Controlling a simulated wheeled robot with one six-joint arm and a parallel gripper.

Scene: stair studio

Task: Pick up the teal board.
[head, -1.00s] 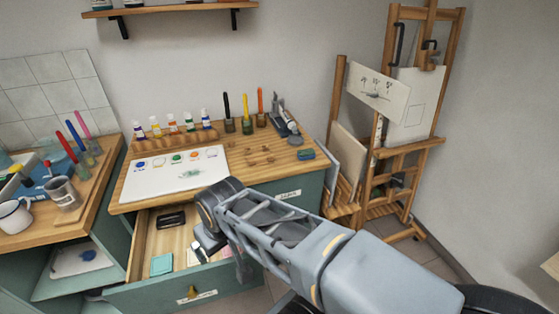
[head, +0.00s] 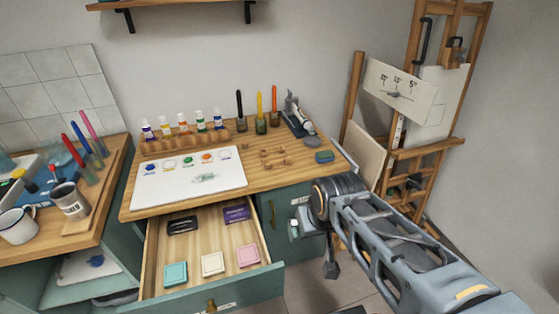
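A teal square board (head: 176,273) lies flat in the open drawer, at its front left. A cream square (head: 213,264) and a pink square (head: 248,255) lie in a row to its right. My gripper (head: 318,252) points down to the right of the drawer, in front of the cabinet and well apart from the teal board. Its fingers are small, dark and seen at an angle, so I cannot tell whether they are open or shut. Nothing of mine covers the teal board.
The drawer (head: 214,293) is pulled out under the desktop. A black item (head: 183,226) and a purple box (head: 237,213) lie at its back. A white palette sheet (head: 190,180) covers the desktop's left part. An easel (head: 412,154) stands at the right.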

